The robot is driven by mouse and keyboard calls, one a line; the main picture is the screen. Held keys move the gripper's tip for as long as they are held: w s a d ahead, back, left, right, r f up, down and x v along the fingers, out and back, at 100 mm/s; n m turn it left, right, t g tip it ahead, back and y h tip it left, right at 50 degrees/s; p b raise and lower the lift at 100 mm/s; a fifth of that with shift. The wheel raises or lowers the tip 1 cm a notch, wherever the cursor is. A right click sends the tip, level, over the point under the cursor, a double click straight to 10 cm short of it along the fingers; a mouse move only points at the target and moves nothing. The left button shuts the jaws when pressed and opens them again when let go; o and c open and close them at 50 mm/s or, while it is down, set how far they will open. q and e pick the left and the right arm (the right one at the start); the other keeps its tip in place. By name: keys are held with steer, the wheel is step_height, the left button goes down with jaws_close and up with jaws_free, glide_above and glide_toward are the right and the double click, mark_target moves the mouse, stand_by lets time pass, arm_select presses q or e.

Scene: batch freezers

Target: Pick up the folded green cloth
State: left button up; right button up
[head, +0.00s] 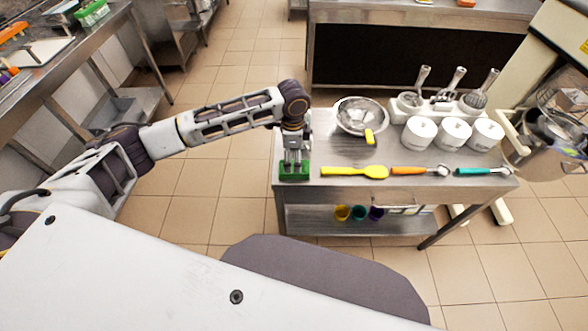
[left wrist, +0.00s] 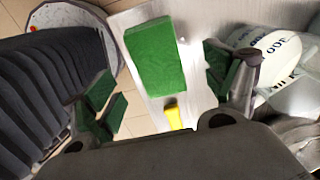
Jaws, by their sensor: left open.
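The folded green cloth (head: 294,175) lies at the left front corner of the steel table, partly covered by my left gripper in the head view. In the left wrist view the cloth (left wrist: 155,57) is a flat green rectangle. My left gripper (head: 293,158) is above the cloth and points down at it. The cloth appears beyond the fingertips, and I cannot tell the exact gap. My right gripper is not in view.
On the steel table (head: 335,150), a yellow spatula (head: 352,171) lies right of the cloth, then orange-handled (head: 410,170) and teal-handled (head: 478,171) tools. A metal bowl (head: 350,117) and several white tubs (head: 420,133) stand behind. Small coloured cups (head: 343,212) are on the lower shelf.

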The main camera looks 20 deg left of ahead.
arm_select(q)
steer(key=shift+s+d+f, duration=0.1)
steer(key=shift+d+f, duration=0.05)
steer(key=shift+f, duration=1.15)
steer(key=shift+s+d+f, duration=0.1)
steer(key=shift+f, duration=1.2)
steer(key=shift+w, duration=0.1)
steer(key=c, duration=1.1)
steer(key=shift+r, duration=0.2)
step_height(320, 180, up, 10)
steer(key=shift+f, duration=0.15)
steer(key=shift+n, duration=0.3)
